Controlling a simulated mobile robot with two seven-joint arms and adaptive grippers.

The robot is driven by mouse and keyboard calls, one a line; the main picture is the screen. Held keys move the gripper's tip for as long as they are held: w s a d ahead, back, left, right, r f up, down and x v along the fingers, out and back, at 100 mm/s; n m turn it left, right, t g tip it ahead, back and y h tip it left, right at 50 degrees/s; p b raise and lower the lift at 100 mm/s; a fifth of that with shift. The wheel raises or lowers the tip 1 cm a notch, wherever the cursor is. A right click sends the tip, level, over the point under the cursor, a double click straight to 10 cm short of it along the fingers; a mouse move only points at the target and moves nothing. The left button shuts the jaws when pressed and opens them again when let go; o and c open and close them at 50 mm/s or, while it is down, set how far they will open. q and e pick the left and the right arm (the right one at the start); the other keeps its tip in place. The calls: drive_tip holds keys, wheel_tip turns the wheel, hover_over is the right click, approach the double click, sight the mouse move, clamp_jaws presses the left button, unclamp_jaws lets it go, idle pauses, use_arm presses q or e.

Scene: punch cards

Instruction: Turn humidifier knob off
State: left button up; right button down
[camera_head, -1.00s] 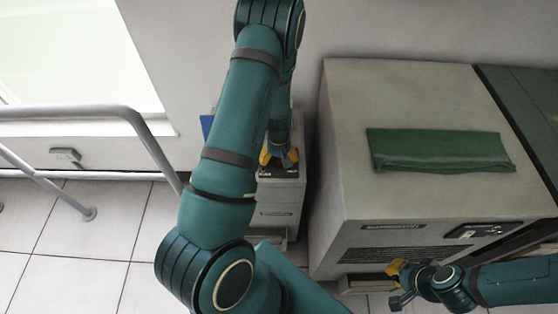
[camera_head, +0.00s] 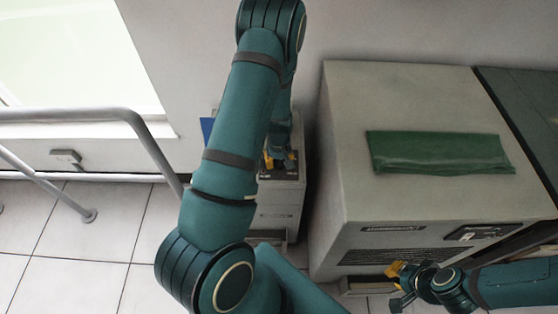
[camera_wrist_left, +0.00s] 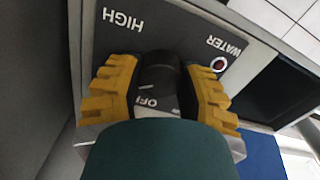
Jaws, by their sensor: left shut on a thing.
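The humidifier (camera_head: 277,214) is a narrow light-grey box with a dark top panel, standing left of a large cabinet in the head view. Its black knob (camera_wrist_left: 160,72) shows in the left wrist view between yellow fingertips. My left gripper (camera_head: 280,162) reaches down onto the panel from above and is shut on the knob. In the wrist view, a partly covered "OFF" label (camera_wrist_left: 149,102) lies below the knob, and an upside-down "HIGH" label (camera_wrist_left: 122,19) is at upper left. The knob's pointer is not clear. My right gripper (camera_head: 398,286) is away at lower right; its jaw opening is unclear.
A big grey cabinet (camera_head: 345,150) with a folded green cloth (camera_head: 440,152) on top stands close on the humidifier's right. A metal railing (camera_head: 80,112) is at left. A "WATER" label with a red-ringed light (camera_wrist_left: 218,63) is on the panel. Tiled floor is open at left.

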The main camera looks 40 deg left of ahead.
sight(279, 161)
use_arm(q)
drive_tip(key=n+p, duration=0.1)
drive_tip(key=n, duration=0.4)
drive_tip(key=shift+n+p, duration=0.4)
drive_tip(key=n+p, duration=0.1)
drive_tip(key=n, duration=0.3)
drive_tip(key=shift+n, duration=0.4)
drive_tip(key=shift+n+p, duration=0.3)
drive_tip(key=o, duration=1.2)
drive_tip(key=shift+o, duration=0.2)
wheel_tip(279, 161, up, 12)
drive_tip(key=shift+s+f, duration=0.1)
